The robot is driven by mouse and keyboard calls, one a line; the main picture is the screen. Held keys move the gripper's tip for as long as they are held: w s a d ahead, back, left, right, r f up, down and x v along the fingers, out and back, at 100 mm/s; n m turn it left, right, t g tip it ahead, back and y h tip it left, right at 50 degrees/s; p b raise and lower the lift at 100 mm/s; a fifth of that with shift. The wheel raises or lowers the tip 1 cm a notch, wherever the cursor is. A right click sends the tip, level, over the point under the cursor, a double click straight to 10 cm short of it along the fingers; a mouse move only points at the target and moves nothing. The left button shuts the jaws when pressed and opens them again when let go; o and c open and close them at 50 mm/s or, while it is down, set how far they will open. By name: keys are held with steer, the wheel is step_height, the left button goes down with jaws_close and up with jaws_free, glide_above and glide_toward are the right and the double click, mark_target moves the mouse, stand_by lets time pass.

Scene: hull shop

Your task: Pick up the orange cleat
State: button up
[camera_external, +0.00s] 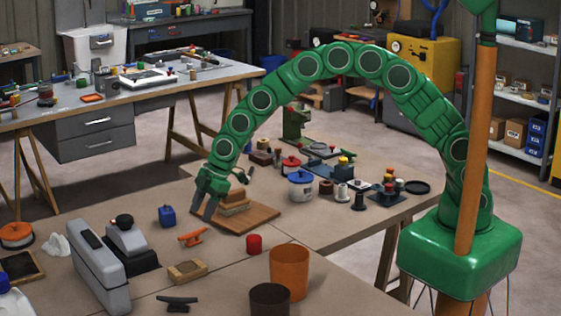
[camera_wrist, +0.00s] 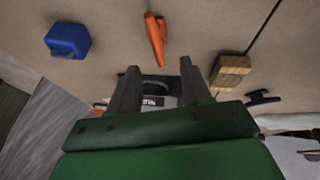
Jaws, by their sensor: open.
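My gripper (camera_external: 211,207) is above the bench by the board's left edge, behind and slightly right of the cleat. In the wrist view my gripper (camera_wrist: 158,72) shows two grey fingers spread apart with nothing between them. It is apart from the cleat.
A wooden board (camera_external: 262,217) with stacked wood pieces stands close beside my gripper. A wooden block (camera_external: 187,271), a dark cleat (camera_external: 177,304), a red cylinder (camera_external: 254,243) and an orange cup (camera_external: 289,272) are nearby. A grey machine (camera_external: 98,268) stands at the left.

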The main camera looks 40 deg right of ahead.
mark_target(195, 234)
steer(key=shift+x, duration=4)
steer(key=shift+w, duration=0.2)
jaws_close()
